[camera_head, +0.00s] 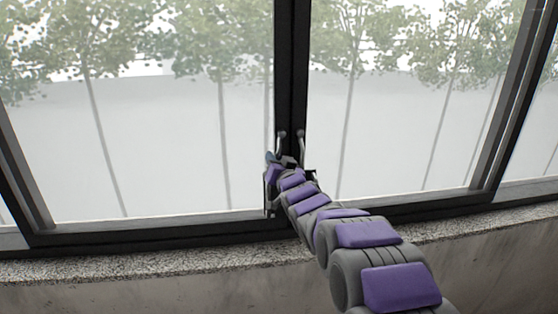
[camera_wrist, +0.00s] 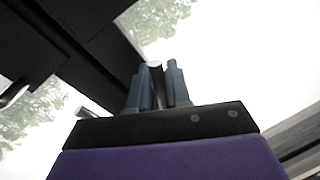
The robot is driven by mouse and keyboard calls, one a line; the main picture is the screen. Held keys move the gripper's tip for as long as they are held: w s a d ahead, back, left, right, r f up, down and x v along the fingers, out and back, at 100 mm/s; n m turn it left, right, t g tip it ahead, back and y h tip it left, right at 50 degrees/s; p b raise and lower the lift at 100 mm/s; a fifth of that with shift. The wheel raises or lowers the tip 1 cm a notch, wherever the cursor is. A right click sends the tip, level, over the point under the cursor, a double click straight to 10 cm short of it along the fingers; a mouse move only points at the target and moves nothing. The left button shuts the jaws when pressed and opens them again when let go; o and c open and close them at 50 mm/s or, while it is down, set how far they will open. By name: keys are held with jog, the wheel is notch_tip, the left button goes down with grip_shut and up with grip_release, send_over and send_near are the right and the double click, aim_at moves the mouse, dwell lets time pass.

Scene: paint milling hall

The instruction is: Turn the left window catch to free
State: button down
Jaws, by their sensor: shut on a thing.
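The left window catch (camera_head: 282,138) is a small pale lever on the dark frame where the two sashes meet. Its upper part shows just above my gripper (camera_head: 272,158); the rest is hidden behind the gripper and arm. In the wrist view, the blue fingers of my gripper (camera_wrist: 158,88) are closed around a narrow dark grey piece (camera_wrist: 155,72), which appears to be this catch's lever. The catch's exact angle is hard to tell.
A second, similar catch (camera_head: 301,146) stands close by on the right sash. The black centre frame (camera_head: 291,60) runs upward between two large panes. A speckled stone sill (camera_head: 130,262) lies below the window. Trees show outside.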

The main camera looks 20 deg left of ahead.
jog(key=a+m, duration=0.1)
jog(key=m, duration=0.1)
jog(key=s+r+m+b, duration=0.1)
jog(key=m, duration=0.1)
jog(key=shift+a+t, duration=0.4)
jog(key=m, duration=0.1)
jog(key=a+r+m+b, duration=0.1)
jog(key=m, duration=0.1)
jog(key=shift+s+t+b, duration=0.3)
jog(key=shift+s+t, duration=0.05)
jog(key=shift+t, duration=0.05)
jog(key=m, duration=0.1)
jog(key=r+m+b, duration=0.1)
jog(key=m+t+h+b, duration=0.1)
jog(key=m, duration=0.1)
jog(key=shift+s+a+r, duration=0.2)
jog(key=shift+a+r, duration=0.1)
jog(key=shift+r, duration=0.05)
jog(key=shift+a+r+m+h+b, duration=0.15)
jog(key=shift+r+m+b, duration=0.25)
jog(key=shift+m, duration=0.25)
jog(key=shift+r+m+h+b, duration=0.15)
jog(key=shift+r+m+b, duration=0.1)
jog(key=shift+m+b, duration=0.3)
jog(key=c, duration=1.4)
grip_release()
jog(key=shift+c, duration=0.2)
jog(key=shift+o, duration=1)
jog(key=shift+d+r, duration=0.1)
jog(key=shift+d, duration=0.1)
